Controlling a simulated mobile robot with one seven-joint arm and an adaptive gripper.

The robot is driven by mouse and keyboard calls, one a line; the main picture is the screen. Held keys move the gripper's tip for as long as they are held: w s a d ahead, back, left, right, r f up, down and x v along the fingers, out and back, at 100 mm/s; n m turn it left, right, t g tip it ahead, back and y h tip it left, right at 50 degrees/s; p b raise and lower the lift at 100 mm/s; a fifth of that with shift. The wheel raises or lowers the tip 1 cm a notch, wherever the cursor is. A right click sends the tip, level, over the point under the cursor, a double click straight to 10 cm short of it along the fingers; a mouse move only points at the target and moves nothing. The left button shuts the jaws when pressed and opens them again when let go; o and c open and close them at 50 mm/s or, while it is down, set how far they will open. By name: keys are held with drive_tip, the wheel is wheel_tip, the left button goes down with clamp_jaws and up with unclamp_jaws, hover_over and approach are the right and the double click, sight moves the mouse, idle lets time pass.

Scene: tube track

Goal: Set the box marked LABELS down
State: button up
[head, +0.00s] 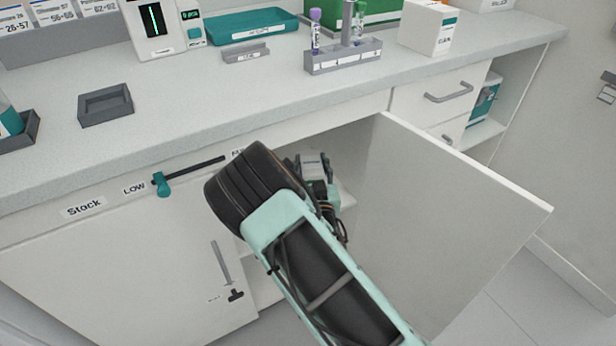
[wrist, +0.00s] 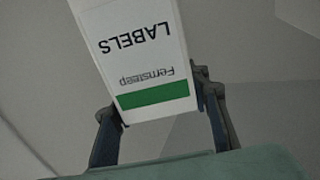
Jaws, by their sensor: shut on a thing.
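The box marked LABELS (wrist: 135,50) is white with a green band and fills the upper middle of the wrist view. Its lettering appears upside down there. My gripper (wrist: 160,105) is shut on the box, one finger at each side. In the head view my gripper (head: 318,170) is inside the open cupboard below the counter, partly hidden by my own arm. What lies under the box is not visible.
The open cupboard door (head: 450,225) stands to the right of my arm. The counter (head: 200,105) above holds a grey tray (head: 105,104), a tube rack (head: 343,57) and a white box (head: 428,27). A teal-ended lever (head: 162,184) sits on the cupboard front at left.

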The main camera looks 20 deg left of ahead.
drive_tip(key=shift+f+b, duration=0.65)
drive_tip(key=shift+f, duration=1.2)
drive_tip(key=shift+f, duration=0.2)
drive_tip(key=o, duration=1.2)
drive_tip(key=shift+r, duration=0.15)
drive_tip(key=shift+s+d, duration=0.15)
drive_tip(key=shift+s, duration=0.1)
drive_tip(key=p+v, duration=0.2)
drive_tip(key=v, duration=0.9)
drive_tip(key=shift+s+d+p, duration=0.1)
drive_tip(key=shift+s+p, duration=0.1)
drive_tip(key=shift+p, duration=0.2)
